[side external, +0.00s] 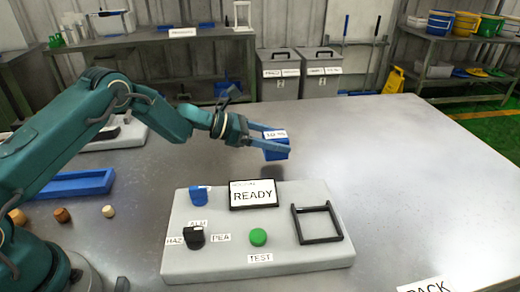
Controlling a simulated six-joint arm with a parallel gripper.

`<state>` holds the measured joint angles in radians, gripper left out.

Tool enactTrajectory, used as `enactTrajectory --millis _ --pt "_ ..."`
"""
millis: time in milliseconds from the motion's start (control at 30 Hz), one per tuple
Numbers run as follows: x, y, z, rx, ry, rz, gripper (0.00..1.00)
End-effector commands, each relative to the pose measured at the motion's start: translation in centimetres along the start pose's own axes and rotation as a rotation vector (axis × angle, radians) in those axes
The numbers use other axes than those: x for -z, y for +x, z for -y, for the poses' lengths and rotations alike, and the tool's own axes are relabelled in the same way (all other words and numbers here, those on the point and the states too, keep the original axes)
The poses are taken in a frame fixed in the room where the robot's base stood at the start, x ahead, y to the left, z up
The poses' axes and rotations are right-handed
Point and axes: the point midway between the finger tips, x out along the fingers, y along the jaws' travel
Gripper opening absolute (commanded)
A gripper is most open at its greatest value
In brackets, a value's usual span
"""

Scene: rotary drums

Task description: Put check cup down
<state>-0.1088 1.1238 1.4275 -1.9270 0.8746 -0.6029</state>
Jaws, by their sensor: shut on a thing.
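My gripper (272,142) is shut on a blue cup (277,153) with a white label on its upper side. The label's text is too small to read surely. The cup is held in the air above and behind the grey panel (190,255). The panel bears a black square frame (334,239) at its right, which stands empty. A display (253,194) on the panel reads READY. A green button (258,237) sits by a TEST label. A blue knob (198,195) and a black knob (194,236) are at the panel's left.
A blue tray (75,184) lies at the left, with several small wooden pieces (62,215) in front of it. A PACK label (428,286) is at the front right edge. The table's right side is clear. Shelves and grey bins (278,80) stand behind the table.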

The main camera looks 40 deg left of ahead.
Motion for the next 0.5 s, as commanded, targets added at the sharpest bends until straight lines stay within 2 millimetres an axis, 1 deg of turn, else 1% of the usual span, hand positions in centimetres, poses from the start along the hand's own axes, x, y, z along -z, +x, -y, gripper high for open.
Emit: enactTrajectory --millis 33,167,500 --pt "0.8 0.3 0.1 0.002 -0.001 -0.001 0.08" --pt "2.0 0.8 0.0 0.002 0.0 0.001 0.08" --pt "2.2 0.9 0.0 0.001 0.002 0.002 0.08"
